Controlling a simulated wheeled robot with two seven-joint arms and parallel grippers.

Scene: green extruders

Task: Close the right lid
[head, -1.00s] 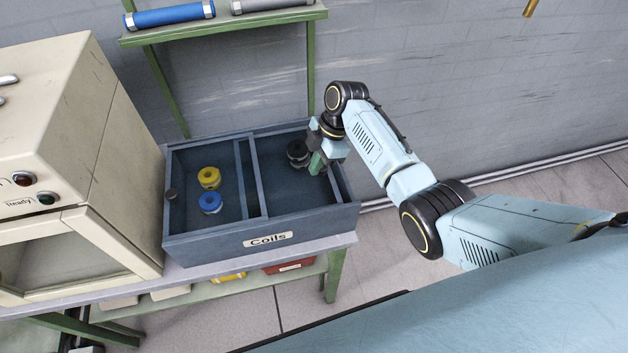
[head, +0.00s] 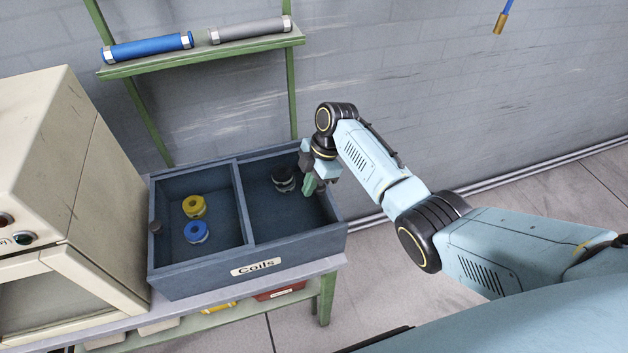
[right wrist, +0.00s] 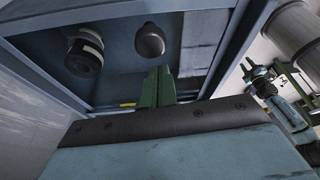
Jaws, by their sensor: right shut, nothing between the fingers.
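The grey-blue box labelled "Coils" (head: 200,284) has two compartments with a divider (head: 241,200) between them. I cannot make out a separate right lid with certainty; the right compartment's inside is visible. Dark coils (head: 283,178) stand in it, and a dark coil (right wrist: 84,52) shows in the right wrist view. A dark rounded knob (right wrist: 150,40) is just beyond my fingertips there. My right gripper (head: 310,186) is at the box's right side, over the right compartment. Its green fingers (right wrist: 158,84) are shut and empty. My left gripper is out of view.
A cream machine (head: 60,180) stands close left. A shelf (head: 200,53) is behind. Right of the box is open floor.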

